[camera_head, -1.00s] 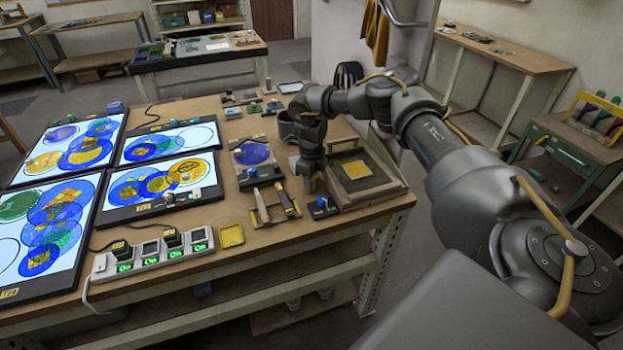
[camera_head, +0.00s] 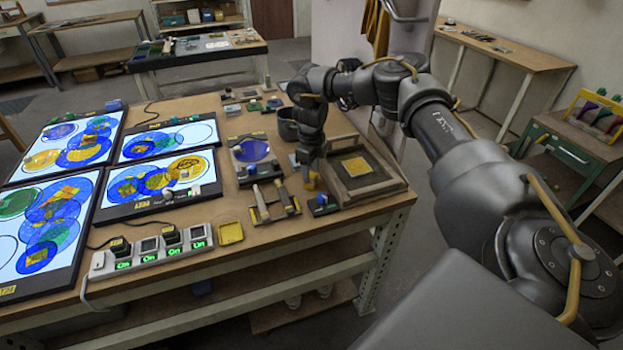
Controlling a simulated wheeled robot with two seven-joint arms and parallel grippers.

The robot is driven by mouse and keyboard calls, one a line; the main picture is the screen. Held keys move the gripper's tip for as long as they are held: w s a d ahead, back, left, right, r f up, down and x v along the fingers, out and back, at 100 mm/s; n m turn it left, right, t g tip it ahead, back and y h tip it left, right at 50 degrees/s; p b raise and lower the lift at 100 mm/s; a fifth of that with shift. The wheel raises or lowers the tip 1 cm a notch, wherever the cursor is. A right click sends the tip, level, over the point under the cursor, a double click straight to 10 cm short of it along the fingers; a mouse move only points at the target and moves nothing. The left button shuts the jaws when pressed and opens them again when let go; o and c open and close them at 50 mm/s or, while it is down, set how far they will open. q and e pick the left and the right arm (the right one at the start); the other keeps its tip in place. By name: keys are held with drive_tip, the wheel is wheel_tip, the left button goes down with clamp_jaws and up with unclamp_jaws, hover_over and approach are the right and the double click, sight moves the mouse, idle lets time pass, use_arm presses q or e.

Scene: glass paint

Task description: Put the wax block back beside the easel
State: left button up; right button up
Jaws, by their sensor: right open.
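The easel (camera_head: 345,190) is a dark wooden frame at the right end of the bench, with a yellow square panel (camera_head: 356,167) on it. A small orange-yellow block (camera_head: 313,182), which looks like the wax block, stands just left of the easel. My right gripper (camera_head: 306,172) points down close above or around this block, with its jaws open. The gripper hides part of the block, and I cannot tell whether the fingers touch it. My left gripper is not in view.
A small dark stand with a blue piece (camera_head: 322,202) sits in front of the block. A tool rack (camera_head: 263,214) with brushes is to the left. Lit panels (camera_head: 165,205) fill the left.

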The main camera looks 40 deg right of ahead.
sight(311, 175)
wheel_tip(311, 175, up, 8)
drive_tip(key=b, duration=0.1)
drive_tip(key=shift+r, duration=0.2)
idle(0.4)
